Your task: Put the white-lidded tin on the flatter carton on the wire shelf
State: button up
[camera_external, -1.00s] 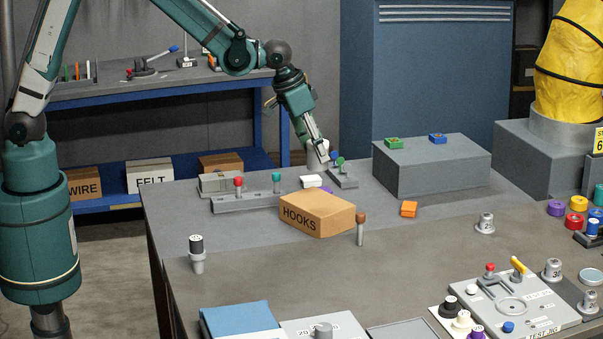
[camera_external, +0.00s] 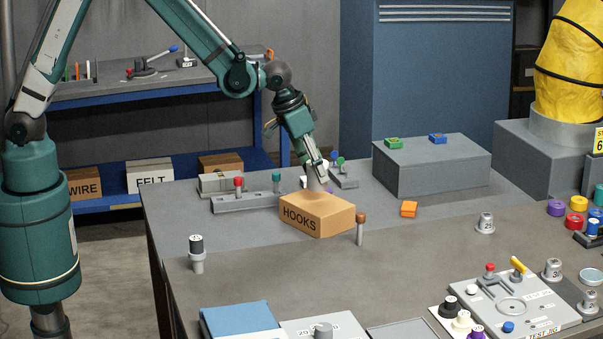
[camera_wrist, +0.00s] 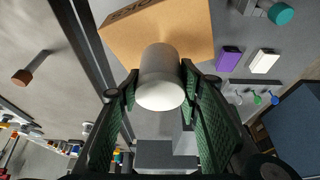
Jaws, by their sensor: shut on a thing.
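My gripper (camera_external: 315,169) is shut on a grey tin with a white end, which is the white-lidded tin (camera_wrist: 162,78). In the wrist view the tin sits between the fingers and overlaps the edge of a tan carton (camera_wrist: 175,32). In the external view the tin (camera_external: 317,184) is at the far edge of this carton, marked HOOKS (camera_external: 318,214), which lies on the table. Whether tin and carton touch, I cannot tell. No wire shelf is recognisable. Cartons marked WIRE (camera_external: 84,183) and FELT (camera_external: 150,176) stand on a low blue shelf at the back.
A purple block (camera_wrist: 229,59) and a white block (camera_wrist: 265,61) lie close beside the carton. A brown-topped peg (camera_external: 360,229) stands at its right front. An orange block (camera_external: 408,209) and a large grey block (camera_external: 430,172) are farther right.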

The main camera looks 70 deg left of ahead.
aim_at(317, 181)
jog(key=shift+f, duration=1.85)
jog(key=shift+f, duration=0.15)
jog(key=o, duration=1)
jog(key=shift+v, duration=6.15)
